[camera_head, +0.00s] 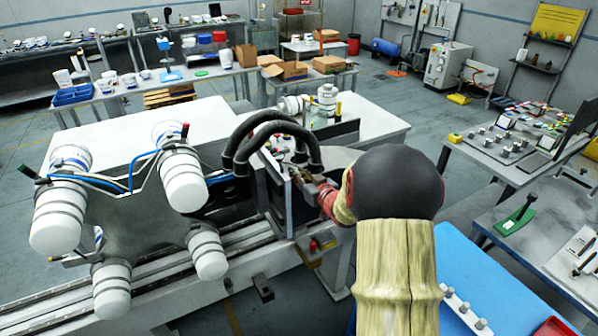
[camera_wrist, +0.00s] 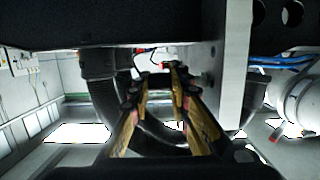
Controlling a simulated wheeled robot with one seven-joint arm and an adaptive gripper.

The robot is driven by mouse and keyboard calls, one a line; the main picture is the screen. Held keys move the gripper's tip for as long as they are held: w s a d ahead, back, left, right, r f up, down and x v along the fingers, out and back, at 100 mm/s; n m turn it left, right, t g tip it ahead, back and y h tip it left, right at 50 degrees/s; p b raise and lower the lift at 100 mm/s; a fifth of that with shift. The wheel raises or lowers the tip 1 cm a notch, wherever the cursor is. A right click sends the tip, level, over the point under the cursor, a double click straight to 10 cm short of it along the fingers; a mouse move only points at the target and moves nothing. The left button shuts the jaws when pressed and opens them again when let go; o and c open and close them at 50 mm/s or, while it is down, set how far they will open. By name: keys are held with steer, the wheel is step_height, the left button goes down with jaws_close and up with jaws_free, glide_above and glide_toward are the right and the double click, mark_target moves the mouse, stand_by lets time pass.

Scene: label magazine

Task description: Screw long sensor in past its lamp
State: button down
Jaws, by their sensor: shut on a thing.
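My gripper (camera_head: 316,185) reaches in beside the upright grey plate (camera_head: 283,200) at the middle of the machine in the head view. My arm hides part of that area. In the wrist view my gripper's two gold-padded fingers (camera_wrist: 161,80) converge at their tips, shut on a small item taken to be the long sensor. A small red end (camera_wrist: 165,66) shows at the tips. Most of the sensor is hidden by the fingers, and I cannot tell how far in it sits. I cannot make out a lit lamp.
Thick black hoses (camera_head: 262,135) arch over the work spot and also show beside the fingers in the wrist view (camera_wrist: 102,95). A pale vertical plate (camera_wrist: 234,70) stands close on the right there. White cylinders with blue tubes (camera_head: 184,180) fill the left. A blue mat (camera_head: 475,270) lies at lower right.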

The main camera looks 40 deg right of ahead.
steer(key=c, duration=1.6)
jaws_free()
steer(key=shift+c, duration=0.2)
steer(key=v, duration=1.2)
steer(key=shift+d, duration=0.1)
